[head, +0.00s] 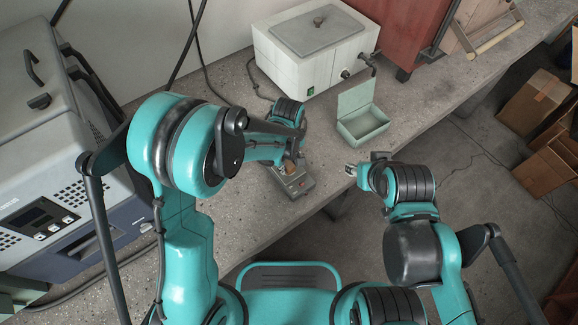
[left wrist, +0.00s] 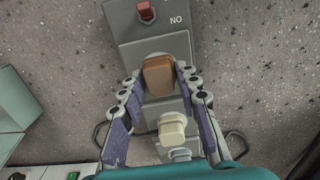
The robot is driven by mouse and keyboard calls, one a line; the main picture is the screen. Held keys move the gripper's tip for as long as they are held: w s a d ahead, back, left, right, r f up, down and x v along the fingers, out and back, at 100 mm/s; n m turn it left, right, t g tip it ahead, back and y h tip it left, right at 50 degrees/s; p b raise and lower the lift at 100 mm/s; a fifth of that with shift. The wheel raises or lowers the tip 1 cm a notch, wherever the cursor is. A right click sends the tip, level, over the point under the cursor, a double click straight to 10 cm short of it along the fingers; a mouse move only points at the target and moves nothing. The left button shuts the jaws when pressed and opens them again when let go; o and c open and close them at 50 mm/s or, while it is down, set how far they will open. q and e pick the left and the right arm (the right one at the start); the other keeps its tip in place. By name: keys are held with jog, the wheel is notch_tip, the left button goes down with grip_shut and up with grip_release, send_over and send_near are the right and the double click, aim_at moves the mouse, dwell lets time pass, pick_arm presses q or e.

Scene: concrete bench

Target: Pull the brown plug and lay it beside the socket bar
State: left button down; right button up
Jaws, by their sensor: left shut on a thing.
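The grey socket bar (head: 298,184) lies on the concrete bench near its front edge. In the left wrist view the bar (left wrist: 180,48) carries a red switch (left wrist: 146,11) at one end. The brown plug (left wrist: 158,76) is between the fingertips of my left gripper (left wrist: 158,84), which is shut on it, over the bar. I cannot tell whether its pins are in the socket. A cream plug (left wrist: 172,128) and a paler grey plug (left wrist: 180,154) sit further along the bar. My right gripper (head: 352,170) is off the bench's front edge, right of the bar; its jaw opening is too small to judge.
A pale green open-lidded box (head: 363,123) stands right of and behind the bar. A white lidded bath (head: 312,50) with taps is at the back. A large grey machine (head: 50,150) fills the left. Bare bench (left wrist: 260,80) lies on both sides of the bar.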

aim_at(289, 164)
pick_arm(q)
jog(key=shift+r, duration=0.1)
jog(key=shift+r+p, duration=2.1)
jog(key=shift+r, duration=0.85)
pick_arm(e)
jog(key=shift+r, duration=2.15)
